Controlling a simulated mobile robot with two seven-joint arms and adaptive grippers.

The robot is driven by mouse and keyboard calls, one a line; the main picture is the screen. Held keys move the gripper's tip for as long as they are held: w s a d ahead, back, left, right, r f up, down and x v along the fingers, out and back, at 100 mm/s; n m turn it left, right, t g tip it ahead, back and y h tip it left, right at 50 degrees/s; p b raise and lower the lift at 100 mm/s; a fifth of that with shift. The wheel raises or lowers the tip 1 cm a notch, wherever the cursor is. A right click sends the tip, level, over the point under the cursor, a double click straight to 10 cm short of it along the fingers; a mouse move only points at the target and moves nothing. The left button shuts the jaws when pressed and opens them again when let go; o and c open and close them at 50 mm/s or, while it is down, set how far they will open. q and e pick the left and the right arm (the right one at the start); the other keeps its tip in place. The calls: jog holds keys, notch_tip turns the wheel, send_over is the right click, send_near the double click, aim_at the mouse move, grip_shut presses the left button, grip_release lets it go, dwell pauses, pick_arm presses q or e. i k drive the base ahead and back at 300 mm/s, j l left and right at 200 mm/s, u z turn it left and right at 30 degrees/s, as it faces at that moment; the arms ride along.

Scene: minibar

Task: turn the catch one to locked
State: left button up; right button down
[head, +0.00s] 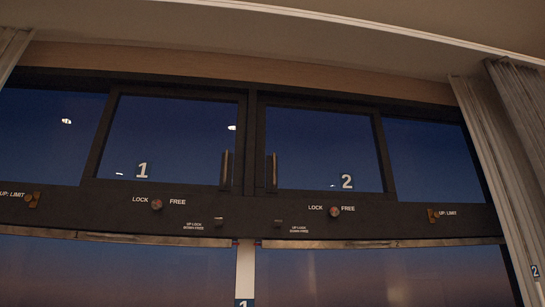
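Catch one is a round copper-coloured knob (157,204) on the dark frame rail under the left window marked 1 (142,170). The word LOCK stands to its left and FREE to its right. The knob is too small to tell which way it is turned. A matching knob (335,211) with the same words sits under the window marked 2 (347,181). Neither of my grippers is in the head view.
Two upright handles (225,169) (272,172) flank the centre post. Small catches marked UP LOCK, DOWN FREE (219,222) (278,223) sit below. Brass UP: LIMIT parts (33,200) (433,215) are at the sides. A curtain (495,160) hangs at right.

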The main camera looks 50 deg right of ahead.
aim_at(142, 169)
jog(key=z, duration=1.4)
jog(key=i+u, duration=0.15)
jog(key=u, duration=0.35)
